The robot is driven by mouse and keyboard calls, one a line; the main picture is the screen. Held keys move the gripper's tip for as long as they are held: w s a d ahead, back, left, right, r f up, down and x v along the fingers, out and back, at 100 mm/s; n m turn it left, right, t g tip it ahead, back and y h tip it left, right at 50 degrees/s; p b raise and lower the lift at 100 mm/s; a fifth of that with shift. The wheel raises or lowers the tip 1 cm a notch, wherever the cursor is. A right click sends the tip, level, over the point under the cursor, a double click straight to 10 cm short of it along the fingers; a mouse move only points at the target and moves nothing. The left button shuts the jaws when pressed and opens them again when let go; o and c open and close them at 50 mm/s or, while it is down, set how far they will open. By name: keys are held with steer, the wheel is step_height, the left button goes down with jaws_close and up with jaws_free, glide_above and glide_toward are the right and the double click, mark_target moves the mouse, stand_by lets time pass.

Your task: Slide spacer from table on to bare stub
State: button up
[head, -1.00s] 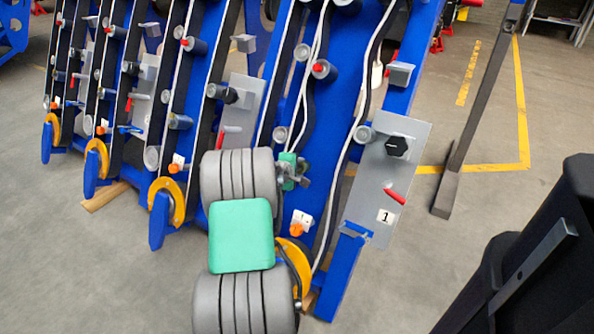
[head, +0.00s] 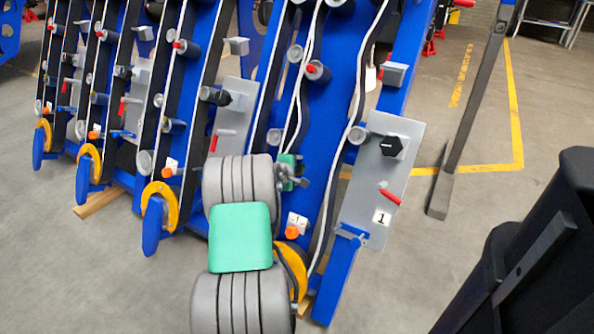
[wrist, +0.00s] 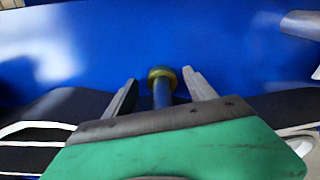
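My gripper (head: 300,182) is in front of the nearest blue chassis panel, partly hidden by my arm. In the wrist view my gripper (wrist: 160,82) has its two grey fingers spread apart. A thin dark stub (wrist: 163,95) with a yellow-brown ring (wrist: 161,73) at its far end shows between them, with a gap on either side. I cannot tell whether the stub reaches between the fingers or lies beyond them. No spacer is in my grip. I cannot make out a loose spacer or the table in either view.
A grey plate marked 1 (head: 390,180) with a black knob and red handle stands right of my gripper. Rollers with red tips (head: 317,72) and white cables line the blue panel (head: 330,120). A dark post (head: 470,130) stands farther right on open floor.

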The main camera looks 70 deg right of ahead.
steer(key=shift+a, duration=0.1)
steer(key=p+v, duration=0.2)
steer(key=v, duration=0.5)
steer(key=shift+a+p, duration=0.25)
steer(key=shift+p, duration=0.15)
steer(key=shift+r, duration=0.25)
